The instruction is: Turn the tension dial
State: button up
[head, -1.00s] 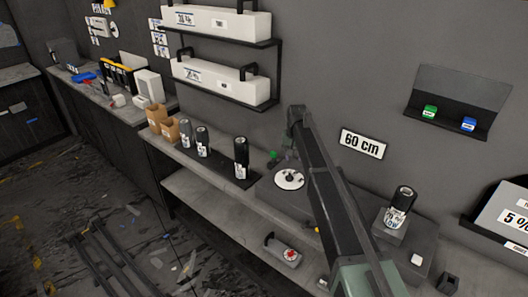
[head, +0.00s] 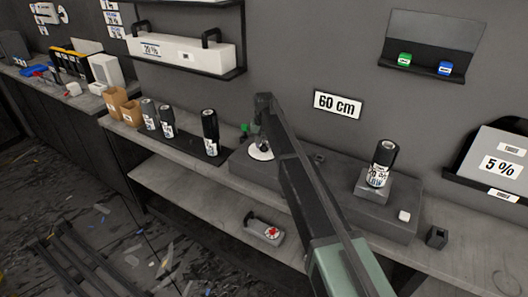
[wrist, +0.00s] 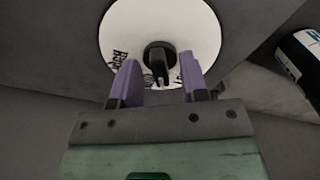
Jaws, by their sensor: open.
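The tension dial is a round white plate (head: 260,153) with dark lettering, on a grey block on the workbench. In the wrist view the white plate (wrist: 205,40) has a black knob (wrist: 160,58) at its centre. My gripper (wrist: 158,72) is open, its two purple fingers pointing at the dial, one on each side of the knob in the picture. I cannot tell whether either finger touches the knob. In the head view my arm's end hides part of the dial.
A dark roll (wrist: 305,60) lies right of the dial in the wrist view. On the bench, several black-topped cans (head: 210,132) stand left of the dial. A labelled roll (head: 381,164) stands on a block to the right. A "60 cm" sign (head: 338,104) hangs behind.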

jog(key=shift+r, duration=0.1)
grip_shut()
jog(key=shift+n, duration=3)
grip_release()
